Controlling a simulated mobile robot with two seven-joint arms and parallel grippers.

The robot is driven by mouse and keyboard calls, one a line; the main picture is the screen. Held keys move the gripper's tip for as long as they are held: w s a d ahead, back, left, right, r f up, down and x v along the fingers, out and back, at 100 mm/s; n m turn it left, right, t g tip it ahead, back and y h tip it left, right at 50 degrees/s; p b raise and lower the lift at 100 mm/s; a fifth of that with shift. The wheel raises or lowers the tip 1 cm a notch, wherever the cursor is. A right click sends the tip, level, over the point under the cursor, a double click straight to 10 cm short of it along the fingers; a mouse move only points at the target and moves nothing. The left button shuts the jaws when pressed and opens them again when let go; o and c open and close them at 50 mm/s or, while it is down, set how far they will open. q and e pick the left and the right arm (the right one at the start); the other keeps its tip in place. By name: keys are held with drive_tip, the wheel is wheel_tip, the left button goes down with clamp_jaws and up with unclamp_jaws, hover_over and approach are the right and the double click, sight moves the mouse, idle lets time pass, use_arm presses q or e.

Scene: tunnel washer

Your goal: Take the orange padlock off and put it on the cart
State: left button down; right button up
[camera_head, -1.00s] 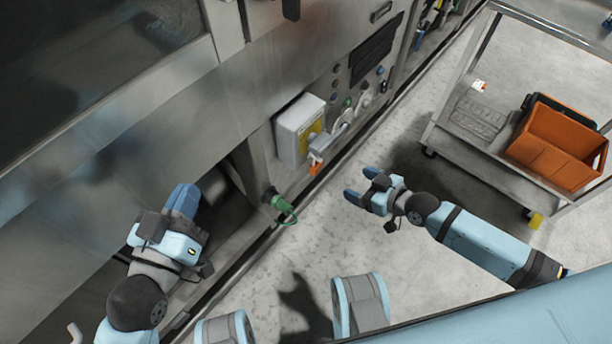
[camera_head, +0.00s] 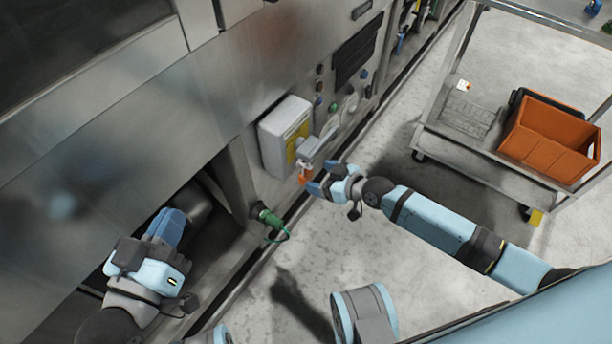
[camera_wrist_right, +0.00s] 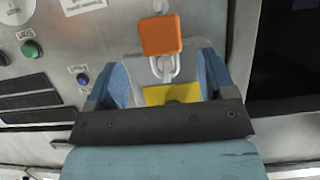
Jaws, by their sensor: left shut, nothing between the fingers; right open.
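The orange padlock (camera_head: 305,177) hangs below the handle of the grey box (camera_head: 286,135) on the machine front. In the right wrist view the orange padlock (camera_wrist_right: 162,34) shows its orange body and pale shackle, between and beyond the fingertips. My right gripper (camera_head: 323,175) is open, its fingers beside the padlock; I cannot tell whether they touch it. My left gripper (camera_head: 172,222) is shut and empty, low by the machine's opening. The cart (camera_head: 478,147) stands at the right, apart from both grippers.
An orange bin (camera_head: 548,140) and a wire-like grey item (camera_head: 466,115) sit on the cart. A green connector (camera_head: 270,218) with a cable sticks out below the box. Buttons and a dark panel (camera_head: 357,50) lie along the machine front. The floor between machine and cart is clear.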

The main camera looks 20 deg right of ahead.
sight(309, 174)
drive_tip(key=b+x, duration=0.1)
drive_tip(key=x, duration=0.3)
drive_tip(key=shift+w+a+r, duration=0.1)
drive_tip(key=shift+w+a, duration=0.05)
drive_tip(key=shift+a, duration=0.1)
use_arm(q)
wheel_tip(309, 174, down, 3)
drive_tip(key=shift+d+g, duration=0.1)
drive_tip(key=shift+g, duration=0.5)
use_arm(e)
drive_tip(key=shift+c, duration=0.4)
drive_tip(key=c, duration=1)
drive_tip(key=shift+o, duration=0.2)
drive_tip(key=shift+r, duration=0.1)
